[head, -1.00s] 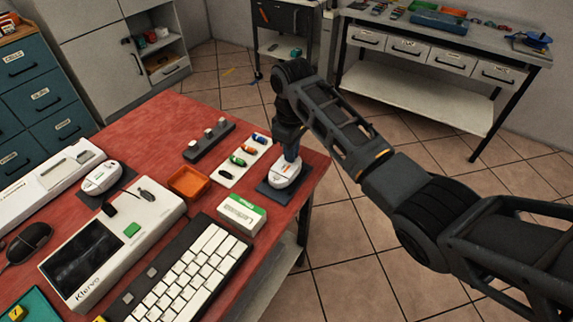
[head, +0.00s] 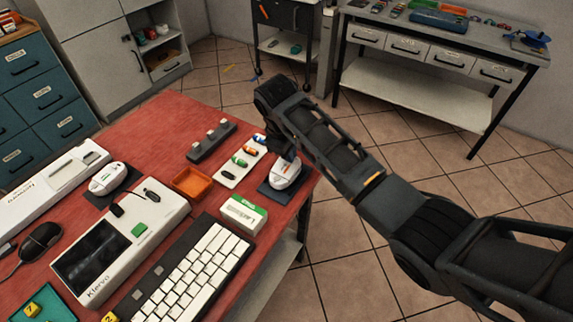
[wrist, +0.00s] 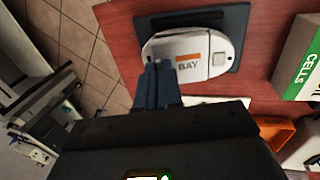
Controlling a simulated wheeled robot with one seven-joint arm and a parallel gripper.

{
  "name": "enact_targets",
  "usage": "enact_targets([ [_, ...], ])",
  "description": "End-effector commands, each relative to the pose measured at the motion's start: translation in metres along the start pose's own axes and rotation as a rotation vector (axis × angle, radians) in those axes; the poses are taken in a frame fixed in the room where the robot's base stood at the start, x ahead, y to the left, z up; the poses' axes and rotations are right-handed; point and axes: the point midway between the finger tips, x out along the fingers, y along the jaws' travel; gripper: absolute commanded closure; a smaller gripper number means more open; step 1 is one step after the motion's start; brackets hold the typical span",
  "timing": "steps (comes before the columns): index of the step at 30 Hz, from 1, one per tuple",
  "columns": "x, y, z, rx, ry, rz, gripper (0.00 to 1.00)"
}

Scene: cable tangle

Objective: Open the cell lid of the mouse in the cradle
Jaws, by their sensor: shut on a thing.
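The white mouse (head: 286,172) sits in its dark cradle (head: 268,190) near the right edge of the red table. In the wrist view the mouse (wrist: 200,45) shows an orange mark and the letters BAY, and the cradle (wrist: 236,20) lies under it. My gripper (wrist: 158,68) has its fingers close together at the mouse's near edge, shut on the cell lid. The fingers hide the grasped part, so how far the lid stands open cannot be told. In the head view my wrist hangs up and left of the mouse, tilted.
A white and green box (head: 243,213) stands just in front of the cradle. A white strip with several coloured cells (head: 229,174), an orange tray (head: 192,183) and a dark block (head: 211,141) lie to its left. A keyboard (head: 190,275) lies nearer.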

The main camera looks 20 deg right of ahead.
Motion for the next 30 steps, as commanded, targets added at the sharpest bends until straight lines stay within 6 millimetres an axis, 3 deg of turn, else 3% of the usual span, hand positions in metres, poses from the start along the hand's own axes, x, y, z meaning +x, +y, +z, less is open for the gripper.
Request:
enact_targets([
  [6,-0.006,-0.005,0.0,-0.002,0.001,0.113,1.0],
  [16,-0.007,-0.007,0.0,-0.001,0.0,0.14,1.0],
  [24,-0.015,-0.014,0.0,-0.001,0.0,0.298,1.0],
  [30,-0.016,-0.013,0.0,0.0,0.0,0.307,1.0],
])
